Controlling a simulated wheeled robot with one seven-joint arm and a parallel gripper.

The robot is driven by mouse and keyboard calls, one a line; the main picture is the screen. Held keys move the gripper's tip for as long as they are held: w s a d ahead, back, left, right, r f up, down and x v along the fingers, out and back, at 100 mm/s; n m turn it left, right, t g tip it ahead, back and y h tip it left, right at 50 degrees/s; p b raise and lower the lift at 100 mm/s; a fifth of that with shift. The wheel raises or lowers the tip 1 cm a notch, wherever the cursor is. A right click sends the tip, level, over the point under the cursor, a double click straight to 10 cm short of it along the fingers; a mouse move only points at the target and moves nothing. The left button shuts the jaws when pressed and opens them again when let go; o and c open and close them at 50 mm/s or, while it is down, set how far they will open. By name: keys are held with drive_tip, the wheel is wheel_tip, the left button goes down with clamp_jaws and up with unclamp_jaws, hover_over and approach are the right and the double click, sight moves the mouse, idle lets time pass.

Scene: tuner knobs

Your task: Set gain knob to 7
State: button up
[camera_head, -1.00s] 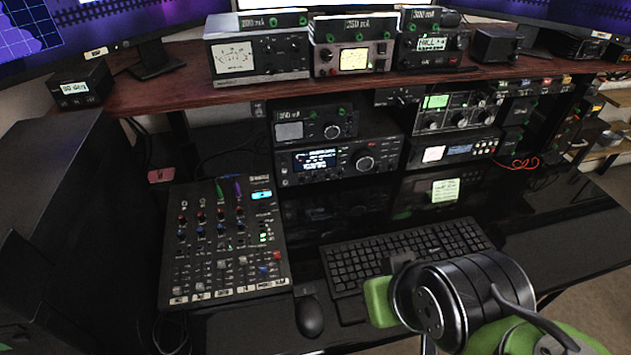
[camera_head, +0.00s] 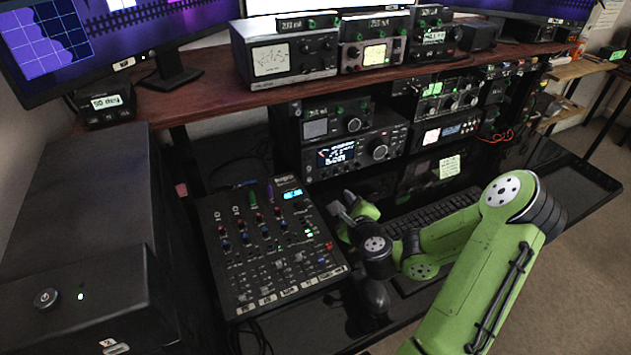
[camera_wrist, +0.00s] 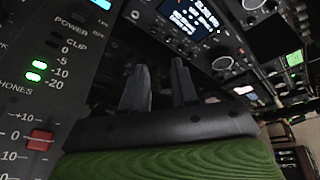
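No label reading gain is legible, so I cannot tell which knob is the gain knob. A black mixer (camera_head: 272,250) with rows of coloured knobs lies on the desk, left of my gripper (camera_head: 343,205). A radio (camera_head: 357,155) with a lit screen and a large dial stands behind my gripper; its screen also shows in the wrist view (camera_wrist: 192,18). A smaller unit (camera_head: 333,122) with a knob sits on top of it. In the wrist view my gripper (camera_wrist: 160,66) has its two grey fingers apart with nothing between them. It is beside the mixer's right edge.
A keyboard (camera_head: 440,210) lies under and behind my arm. A mouse (camera_head: 374,297) is below my gripper. The shelf (camera_head: 205,92) above carries meters (camera_head: 285,57) and small display boxes. A large black case (camera_head: 80,235) stands at left.

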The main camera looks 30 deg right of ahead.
drive_tip(key=d+m+h, duration=0.1)
drive_tip(key=m, duration=0.1)
drive_tip(key=p, duration=0.3)
approach(337, 174)
drive_tip(key=x, duration=0.8)
drive_tip(key=shift+w+f, duration=0.1)
clamp_jaws()
